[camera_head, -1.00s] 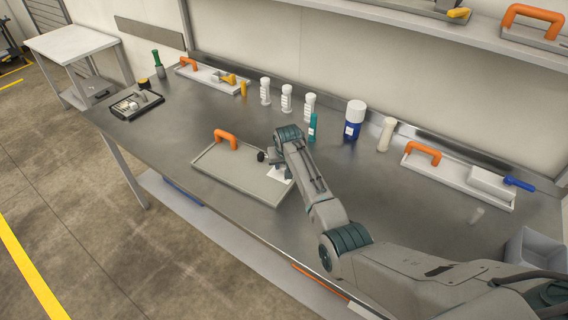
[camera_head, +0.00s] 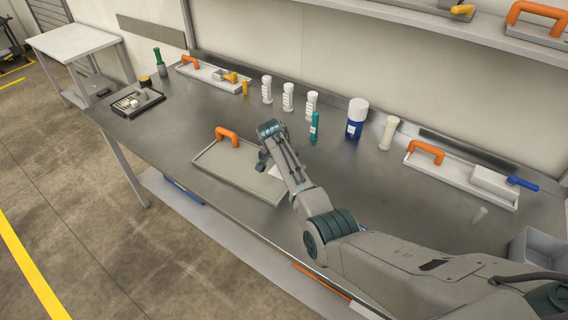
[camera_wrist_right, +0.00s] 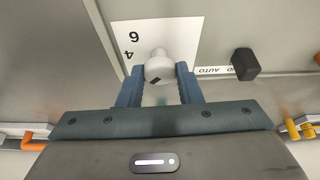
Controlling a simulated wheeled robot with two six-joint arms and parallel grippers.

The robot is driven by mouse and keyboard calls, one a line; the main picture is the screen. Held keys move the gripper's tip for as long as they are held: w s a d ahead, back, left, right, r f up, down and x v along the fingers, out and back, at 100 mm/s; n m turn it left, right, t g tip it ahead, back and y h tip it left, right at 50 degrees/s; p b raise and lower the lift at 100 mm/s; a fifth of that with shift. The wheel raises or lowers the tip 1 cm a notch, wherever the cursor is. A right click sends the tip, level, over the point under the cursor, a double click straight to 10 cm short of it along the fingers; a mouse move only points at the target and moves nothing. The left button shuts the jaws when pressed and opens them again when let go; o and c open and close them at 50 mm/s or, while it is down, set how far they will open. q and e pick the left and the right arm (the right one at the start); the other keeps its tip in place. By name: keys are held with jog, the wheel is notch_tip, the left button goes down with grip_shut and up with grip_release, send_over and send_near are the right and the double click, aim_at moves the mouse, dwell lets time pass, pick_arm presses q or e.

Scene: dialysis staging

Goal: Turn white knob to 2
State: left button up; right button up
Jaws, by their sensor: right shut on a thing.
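The white knob (camera_wrist_right: 158,66) is in the right wrist view, on a white number plate (camera_wrist_right: 178,32) where the figures 6 and 4 show upside down. A dark mark is on the knob's near side. My right gripper (camera_wrist_right: 157,73) has its blue fingers on either side of the knob and is shut on it. In the head view the right gripper (camera_head: 263,160) is over the grey panel (camera_head: 212,162), and the knob is hidden by my wrist. Other figures on the plate are not visible. My left gripper is not in view.
A black knob (camera_wrist_right: 245,63) stands beside the white one, near an AUTO label (camera_wrist_right: 213,71). The panel has an orange handle (camera_head: 228,136). White bottles (camera_head: 288,97), a teal tube (camera_head: 314,128) and a blue bottle with a white cap (camera_head: 356,118) stand behind.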

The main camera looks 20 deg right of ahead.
dwell(0.3)
jog(key=o, duration=1)
jog(key=shift+c, duration=0.2)
jog(key=b+v, duration=0.2)
jog(key=v, duration=0.8)
jog(key=shift+r, duration=0.4)
jog(key=shift+a, duration=0.1)
